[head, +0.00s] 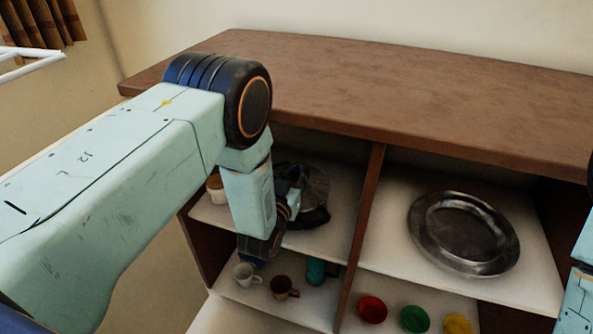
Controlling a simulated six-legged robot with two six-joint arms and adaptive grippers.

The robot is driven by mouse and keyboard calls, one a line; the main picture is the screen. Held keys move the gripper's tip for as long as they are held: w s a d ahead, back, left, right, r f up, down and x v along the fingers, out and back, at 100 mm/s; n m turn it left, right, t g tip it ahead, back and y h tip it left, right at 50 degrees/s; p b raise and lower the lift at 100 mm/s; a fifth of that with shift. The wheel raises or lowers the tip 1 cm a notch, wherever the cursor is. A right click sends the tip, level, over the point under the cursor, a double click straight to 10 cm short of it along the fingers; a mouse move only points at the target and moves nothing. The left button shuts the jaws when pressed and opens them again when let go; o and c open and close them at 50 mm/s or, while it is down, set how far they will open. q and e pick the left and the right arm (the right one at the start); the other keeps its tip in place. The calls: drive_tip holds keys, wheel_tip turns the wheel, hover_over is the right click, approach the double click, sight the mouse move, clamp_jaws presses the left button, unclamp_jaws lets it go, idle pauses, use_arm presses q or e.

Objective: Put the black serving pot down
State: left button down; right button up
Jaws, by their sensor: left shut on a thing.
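The black serving pot (316,186) is a dark, rounded shape in the upper left compartment of a wooden shelf unit. My left arm reaches in from the left and hides its left part. My left gripper (293,198) is at the pot's left side, shut on it, with its fingers mostly hidden. The pot is at or just above the white shelf board (338,228); I cannot tell whether it touches. My right arm shows only at the right edge, and its gripper is out of view.
A white cup (215,188) stands left of the pot. Below are a white mug (245,273), a brown mug (283,287) and a green cup (315,270). A metal plate (463,232) lies in the right compartment above red, green and yellow bowls (414,319). The brown top (400,95) is clear.

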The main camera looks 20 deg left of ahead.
use_arm(q)
drive_tip(key=c, duration=1.1)
unclamp_jaws()
drive_tip(key=shift+s+r+p, duration=0.15)
drive_tip(key=shift+s+p, duration=0.1)
drive_tip(key=shift+p, duration=0.05)
drive_tip(key=s+p, duration=0.4)
drive_tip(key=s, duration=0.6)
drive_tip(key=s+a+f+g, duration=0.3)
drive_tip(key=s+f+g, duration=0.5)
drive_tip(key=s+f, duration=0.3)
drive_tip(key=s+g, duration=0.3)
drive_tip(key=s, duration=0.4)
drive_tip(key=s+g, duration=0.3)
drive_tip(key=s, duration=0.5)
drive_tip(key=s+g, duration=0.3)
drive_tip(key=s, duration=0.5)
drive_tip(key=shift+s+a+n+g, duration=0.15)
drive_tip(key=shift+s+n+g, duration=0.15)
drive_tip(key=shift+g, duration=0.1)
